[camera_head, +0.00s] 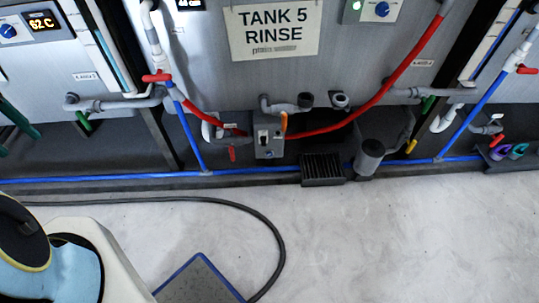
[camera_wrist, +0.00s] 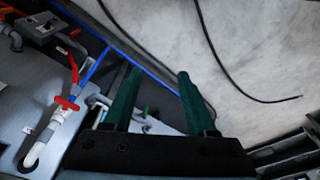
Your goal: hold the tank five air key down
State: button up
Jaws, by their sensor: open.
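A small grey control box (camera_head: 268,137) with a switch on its face sits low under the "TANK 5 RINSE" sign (camera_head: 275,28). It looks like the air key's housing, but its marking is too small to read. The box also shows at the upper left of the wrist view (camera_wrist: 40,27). My gripper (camera_wrist: 159,73) has two dark green fingers spread apart with nothing held between them. In the head view, what look like its green fingers show at the left edge, well left of the box.
A red-handled valve (camera_head: 157,77) on a white pipe stands between my gripper and the box. Red hoses and a blue pipe (camera_head: 110,177) run along the tanks. A black drain grate (camera_head: 322,169) lies below the box.

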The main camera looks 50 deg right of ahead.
grip_shut()
dwell(0.4)
dwell(1.4)
